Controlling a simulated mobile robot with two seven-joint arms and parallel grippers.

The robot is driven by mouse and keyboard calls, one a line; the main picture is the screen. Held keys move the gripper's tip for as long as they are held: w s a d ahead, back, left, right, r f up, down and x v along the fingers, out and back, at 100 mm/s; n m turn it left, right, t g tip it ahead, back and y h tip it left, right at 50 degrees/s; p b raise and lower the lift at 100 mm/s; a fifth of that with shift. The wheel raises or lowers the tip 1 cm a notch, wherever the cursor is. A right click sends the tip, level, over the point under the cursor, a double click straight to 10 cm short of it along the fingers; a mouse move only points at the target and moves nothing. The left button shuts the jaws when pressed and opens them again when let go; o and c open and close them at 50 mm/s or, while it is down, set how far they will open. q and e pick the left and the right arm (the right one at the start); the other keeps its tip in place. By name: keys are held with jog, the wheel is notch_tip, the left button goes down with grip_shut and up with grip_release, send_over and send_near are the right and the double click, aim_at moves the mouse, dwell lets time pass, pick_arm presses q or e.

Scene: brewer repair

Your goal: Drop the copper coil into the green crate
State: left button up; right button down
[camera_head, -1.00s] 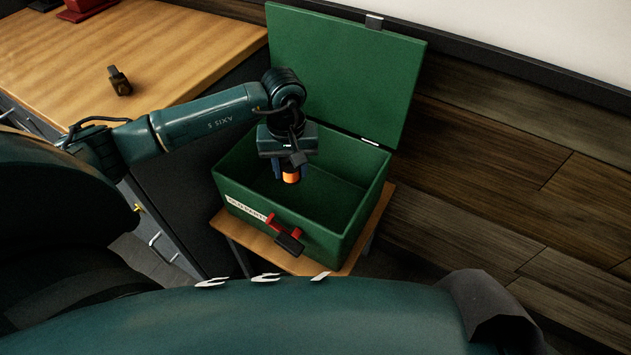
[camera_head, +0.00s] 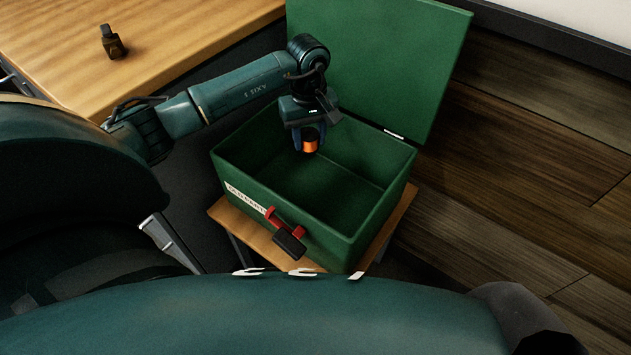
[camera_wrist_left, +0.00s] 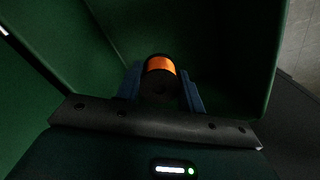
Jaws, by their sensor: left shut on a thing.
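The copper coil (camera_head: 310,145) is a small orange-and-black cylinder. My left gripper (camera_head: 309,141) is shut on it and points down over the open green crate (camera_head: 300,221). In the left wrist view the coil (camera_wrist_left: 160,67) sits between the blue fingers of the gripper (camera_wrist_left: 160,82), with green crate walls around it. The crate's lid stands open at the back. The coil hangs above the crate floor, near the back left part of the opening; its exact height is hard to tell. My right gripper is not in view.
The crate stands on a small wooden stand (camera_head: 228,216). A red and black latch (camera_head: 285,231) sticks out at its front. A wooden counter (camera_head: 180,40) with a small dark object (camera_head: 112,42) lies at the left. A wood-panelled surface (camera_head: 540,150) fills the right.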

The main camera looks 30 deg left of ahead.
pick_arm(q)
jog(key=shift+f, duration=0.15)
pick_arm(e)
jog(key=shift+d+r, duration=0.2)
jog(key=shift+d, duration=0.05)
pick_arm(q)
jog(key=o, duration=1.1)
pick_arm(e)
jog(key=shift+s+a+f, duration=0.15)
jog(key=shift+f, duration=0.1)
pick_arm(q)
jog(key=shift+r+p, duration=0.55)
jog(key=shift+r, duration=6.05)
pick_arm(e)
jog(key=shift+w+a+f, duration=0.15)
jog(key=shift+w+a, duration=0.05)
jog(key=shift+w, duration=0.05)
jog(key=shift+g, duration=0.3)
